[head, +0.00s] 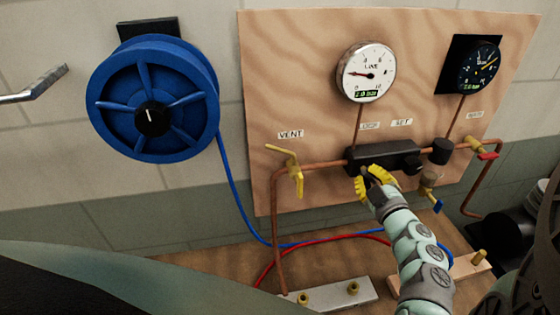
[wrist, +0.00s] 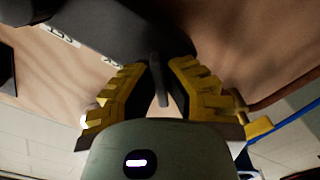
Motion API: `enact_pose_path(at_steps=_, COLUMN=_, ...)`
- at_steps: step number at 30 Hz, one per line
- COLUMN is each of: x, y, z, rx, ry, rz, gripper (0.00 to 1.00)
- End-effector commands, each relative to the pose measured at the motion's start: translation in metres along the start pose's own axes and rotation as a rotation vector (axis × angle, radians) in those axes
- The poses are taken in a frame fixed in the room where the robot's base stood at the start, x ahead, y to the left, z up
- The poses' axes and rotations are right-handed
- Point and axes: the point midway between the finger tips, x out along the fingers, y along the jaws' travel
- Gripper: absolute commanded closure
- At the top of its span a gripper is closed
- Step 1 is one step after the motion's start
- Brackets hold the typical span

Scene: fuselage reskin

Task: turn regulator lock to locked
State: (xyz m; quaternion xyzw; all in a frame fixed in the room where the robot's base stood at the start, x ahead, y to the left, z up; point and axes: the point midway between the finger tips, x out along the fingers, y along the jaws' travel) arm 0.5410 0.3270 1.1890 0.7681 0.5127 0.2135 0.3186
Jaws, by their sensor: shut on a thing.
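The regulator is a dark block (head: 385,156) on the copper pipe of the wooden panel, below two small labels. My gripper (head: 375,175), with yellow fingers, is at the block's lower left side. In the wrist view my gripper (wrist: 160,72) is closed around a thin dark lever (wrist: 157,62), which looks like the regulator lock; it hangs from the dark body (wrist: 125,25). The lever is mostly hidden by my fingers in the head view. I cannot read which label it points to.
A yellow-handled vent valve (head: 290,165) is left of the regulator, and a red-handled valve (head: 487,155) is right. A white gauge (head: 366,72) and a dark gauge (head: 478,66) are above. A blue hose reel (head: 152,97) hangs at left. Hoses cross the bench below.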

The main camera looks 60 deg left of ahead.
Motion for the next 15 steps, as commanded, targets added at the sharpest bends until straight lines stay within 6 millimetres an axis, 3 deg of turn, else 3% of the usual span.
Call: enact_pose_path(at_steps=15, x=0.0009, y=-0.0036, z=0.002, rx=-0.422, ry=0.0, rz=-0.005, gripper=1.0)
